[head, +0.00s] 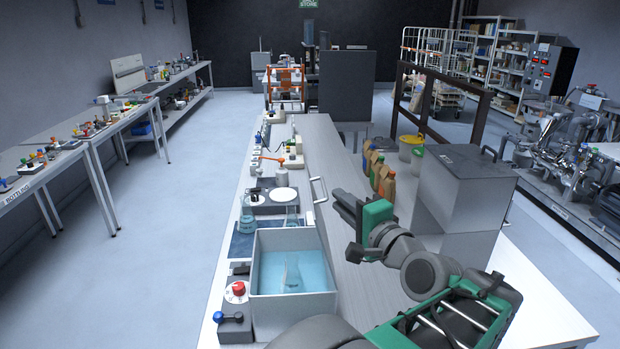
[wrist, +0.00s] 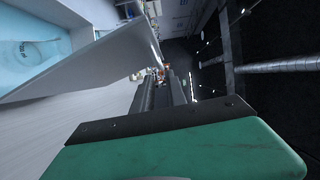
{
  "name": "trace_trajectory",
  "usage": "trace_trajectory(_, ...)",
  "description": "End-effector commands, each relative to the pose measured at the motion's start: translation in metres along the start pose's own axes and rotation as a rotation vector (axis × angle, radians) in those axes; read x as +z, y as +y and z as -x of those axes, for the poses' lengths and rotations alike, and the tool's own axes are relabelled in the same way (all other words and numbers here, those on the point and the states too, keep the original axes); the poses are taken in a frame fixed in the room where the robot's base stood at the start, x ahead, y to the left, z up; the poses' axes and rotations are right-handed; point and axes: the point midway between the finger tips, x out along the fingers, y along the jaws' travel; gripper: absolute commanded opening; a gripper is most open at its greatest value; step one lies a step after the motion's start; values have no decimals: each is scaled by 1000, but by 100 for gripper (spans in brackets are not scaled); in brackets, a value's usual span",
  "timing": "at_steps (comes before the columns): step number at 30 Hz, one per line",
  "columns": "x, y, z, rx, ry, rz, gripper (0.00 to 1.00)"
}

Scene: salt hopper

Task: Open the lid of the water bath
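The water bath (head: 257,262) is a pale square tank on the near part of the bench, its top uncovered and blue water showing inside. A clear vessel (head: 292,272) is in the water. A thin U-shaped handle (head: 318,190) shows beyond the bath's back right corner; whether a lid seen edge-on carries it is unclear. In the wrist view the water shows at upper left beside a flat pale panel (wrist: 95,62), which may be the raised lid or a bath wall. My gripper (head: 349,212) is to the right of the bath, above the bench, apart from it and holding nothing visible.
A large grey box (head: 465,185) with a handle stands right of my gripper, and several bottles (head: 380,172) stand behind it. A hotplate (head: 270,200) and flasks are beyond the bath. A red knob (head: 238,288) is at its left.

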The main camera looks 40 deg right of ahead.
Motion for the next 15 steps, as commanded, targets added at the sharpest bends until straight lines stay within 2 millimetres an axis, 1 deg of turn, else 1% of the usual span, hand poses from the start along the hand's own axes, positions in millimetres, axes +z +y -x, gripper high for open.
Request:
trace_trajectory(2, -1, -1, 0, -2, 2, -2, 17)
trace_trajectory(5, -3, -2, -5, -3, 5, -4, 17)
trace_trajectory(8, -3, -3, -19, -2, 5, -4, 17)
trace_trajectory(12, -5, -4, -47, -1, 8, -5, 17)
trace_trajectory(15, -6, -3, -63, -1, 11, -4, 17)
